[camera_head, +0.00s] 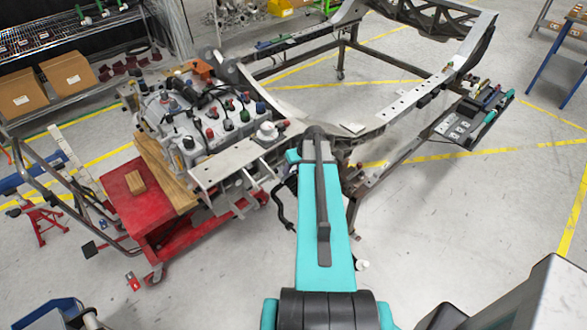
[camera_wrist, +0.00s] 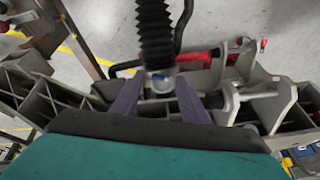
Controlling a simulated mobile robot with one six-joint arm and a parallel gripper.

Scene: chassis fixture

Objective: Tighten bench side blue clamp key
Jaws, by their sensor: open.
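My gripper (camera_wrist: 159,82) shows in the wrist view as two grey-purple fingers, apart and open. A black ribbed boot (camera_wrist: 156,30) comes down from the top of that view. Its pale, bluish round end (camera_wrist: 160,80) shows between the fingertips; I cannot tell whether they touch it. A red cylindrical part (camera_wrist: 195,60) lies just to the right, beside grey metal brackets (camera_wrist: 240,98). I cannot make out a blue clamp key for certain in either view. In the head view my teal arm reaches to the chassis frame (camera_head: 424,93), and the gripper is hidden there.
A red cart (camera_head: 125,205) with a grey mechanical assembly (camera_head: 200,120) stands left of my arm. A dark tool tray (camera_head: 462,128) is beyond the frame's right side. Shelves with cardboard boxes (camera_head: 68,73) stand at the back left.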

